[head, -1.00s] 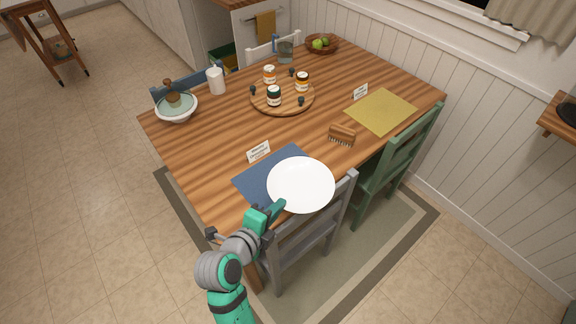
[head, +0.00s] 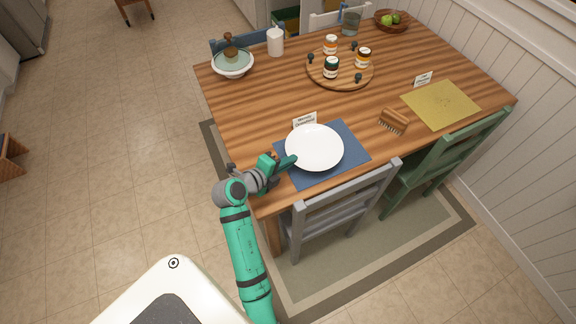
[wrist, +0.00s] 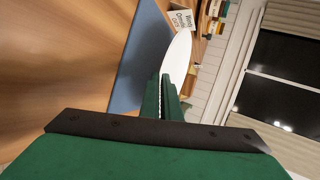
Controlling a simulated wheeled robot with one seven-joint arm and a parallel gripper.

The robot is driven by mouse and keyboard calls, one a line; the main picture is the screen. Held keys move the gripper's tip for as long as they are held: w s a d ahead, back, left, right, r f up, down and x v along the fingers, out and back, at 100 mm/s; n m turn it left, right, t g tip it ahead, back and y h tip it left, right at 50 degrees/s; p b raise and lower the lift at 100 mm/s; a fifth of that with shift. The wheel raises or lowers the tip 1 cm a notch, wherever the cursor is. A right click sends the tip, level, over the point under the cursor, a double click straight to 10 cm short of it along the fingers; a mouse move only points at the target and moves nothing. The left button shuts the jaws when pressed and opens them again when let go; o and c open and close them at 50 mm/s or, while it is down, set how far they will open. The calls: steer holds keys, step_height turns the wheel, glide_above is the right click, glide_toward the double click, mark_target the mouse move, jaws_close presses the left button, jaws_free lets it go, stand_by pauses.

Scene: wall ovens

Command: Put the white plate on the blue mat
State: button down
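The white plate (head: 314,147) is over the left part of the blue mat (head: 350,158), roughly level, its far-left edge near the mat's border. The plate shows nearly edge-on in the wrist view (wrist: 178,58), beside the mat (wrist: 143,60). My gripper (head: 288,162) reaches in from the table's near-left edge and is shut on the plate's rim; its fingers (wrist: 167,88) pinch the rim in the wrist view. I cannot tell whether the plate's underside touches the mat. The plate hides part of the mat.
A name card (head: 305,121) stands just behind the plate. A wooden brush (head: 394,120) and a yellow mat (head: 441,105) lie to the right. A round tray (head: 340,72) with jars is farther back. A grey chair (head: 345,198) stands at the near edge.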

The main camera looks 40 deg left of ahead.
mark_target(288, 171)
steer(key=shift+w+a+f, duration=0.1)
steer(key=shift+a+f, duration=0.25)
steer(key=shift+a, duration=0.05)
steer(key=shift+f, duration=1.55)
steer(key=shift+f, duration=0.1)
steer(key=c, duration=2.3)
jaws_free()
steer(key=v, duration=1.2)
